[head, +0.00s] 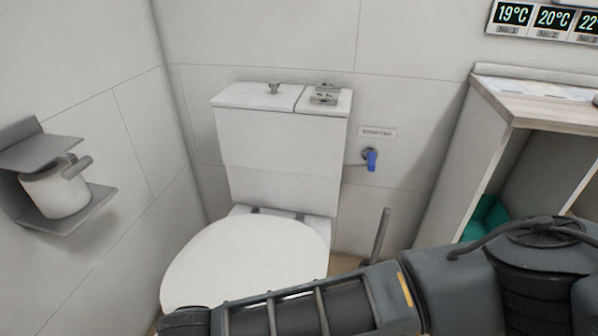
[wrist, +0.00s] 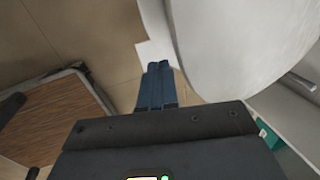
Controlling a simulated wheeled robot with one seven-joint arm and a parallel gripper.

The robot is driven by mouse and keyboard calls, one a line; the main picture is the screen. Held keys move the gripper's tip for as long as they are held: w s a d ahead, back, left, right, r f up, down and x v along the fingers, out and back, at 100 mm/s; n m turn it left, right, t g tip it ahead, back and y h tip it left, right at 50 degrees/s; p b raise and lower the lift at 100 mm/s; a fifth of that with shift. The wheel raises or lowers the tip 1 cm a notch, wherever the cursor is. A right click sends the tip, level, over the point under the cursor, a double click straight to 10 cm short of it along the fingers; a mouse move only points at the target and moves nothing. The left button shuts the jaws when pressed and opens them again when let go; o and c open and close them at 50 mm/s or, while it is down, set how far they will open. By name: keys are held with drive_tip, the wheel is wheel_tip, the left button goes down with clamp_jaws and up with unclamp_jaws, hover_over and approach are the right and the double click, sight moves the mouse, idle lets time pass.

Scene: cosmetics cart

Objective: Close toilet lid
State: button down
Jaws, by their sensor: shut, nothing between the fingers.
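The white toilet lid (head: 245,262) lies flat over the bowl in the head view, in front of the white cistern (head: 285,150). No open bowl shows. My arm crosses in front of the lid's near edge and hides part of it. My gripper (wrist: 158,66) shows in the wrist view, with its two dark blue fingers together and nothing between them. A large rounded white part of the toilet (wrist: 235,45) is just right of the fingers in that view. I cannot tell whether they touch it. The fingers are not clearly visible in the head view.
A paper holder (head: 55,190) is on the left wall. A toilet brush handle (head: 381,235) and a blue valve (head: 371,160) are right of the toilet. A wood-topped shelf unit (head: 540,105) stands at the right. A wood-topped piece (wrist: 50,115) is at left in the wrist view.

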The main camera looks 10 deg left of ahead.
drive_tip(key=shift+s+f+b, duration=0.25)
drive_tip(key=shift+f+b, duration=0.1)
drive_tip(key=shift+f, duration=0.8)
drive_tip(key=shift+s+f+b, duration=0.2)
drive_tip(key=shift+f+b, duration=0.1)
drive_tip(key=shift+f, duration=0.8)
drive_tip(key=p+v, duration=0.2)
drive_tip(key=v, duration=0.5)
drive_tip(key=shift+r, duration=0.4)
drive_tip(key=shift+s, duration=0.2)
